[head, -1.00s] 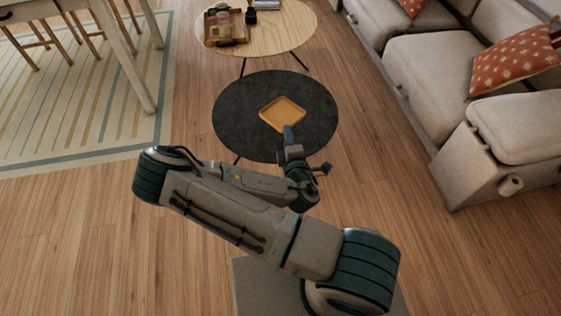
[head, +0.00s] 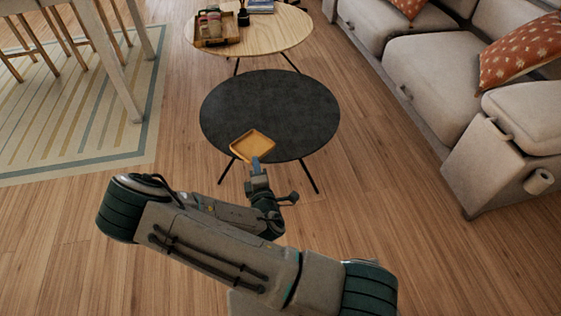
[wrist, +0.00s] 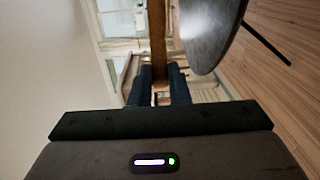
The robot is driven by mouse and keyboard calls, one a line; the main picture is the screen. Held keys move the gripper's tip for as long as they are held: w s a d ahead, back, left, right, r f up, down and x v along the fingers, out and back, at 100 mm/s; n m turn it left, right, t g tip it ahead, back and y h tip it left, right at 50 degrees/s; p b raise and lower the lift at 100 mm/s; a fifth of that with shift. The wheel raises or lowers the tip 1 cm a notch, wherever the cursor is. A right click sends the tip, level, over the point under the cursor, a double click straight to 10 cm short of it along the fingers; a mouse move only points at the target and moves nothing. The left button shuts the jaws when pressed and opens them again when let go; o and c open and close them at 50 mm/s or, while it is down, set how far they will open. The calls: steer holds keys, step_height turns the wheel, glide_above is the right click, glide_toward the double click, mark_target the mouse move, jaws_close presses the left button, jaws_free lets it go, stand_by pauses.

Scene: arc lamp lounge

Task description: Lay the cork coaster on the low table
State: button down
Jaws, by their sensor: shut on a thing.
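The cork coaster (head: 253,146) is a square, orange-brown piece with a raised rim. My gripper (head: 256,164) is shut on its near corner in the head view. The coaster overlaps the near-left edge of the dark round low table (head: 285,105). In the wrist view the coaster (wrist: 158,35) shows edge-on as a narrow brown strip between the two dark fingers (wrist: 159,88). The dark table (wrist: 205,35) is beside it there, with a gap between them, so the coaster is held clear of the top. The dark tabletop is bare.
A light wood round table (head: 265,40) stands behind, carrying a tray (head: 220,40) with small items, a dark cup and books. A beige sofa (head: 430,75) with orange cushions is at right. A striped rug (head: 70,120) and table legs are at left.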

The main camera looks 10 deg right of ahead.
steer(key=w+d+f+b, duration=0.5)
steer(key=d+f, duration=0.5)
steer(key=f, duration=0.1)
steer(key=shift+w, duration=0.25)
steer(key=shift+f, duration=0.1)
steer(key=c, duration=1.4)
jaws_free()
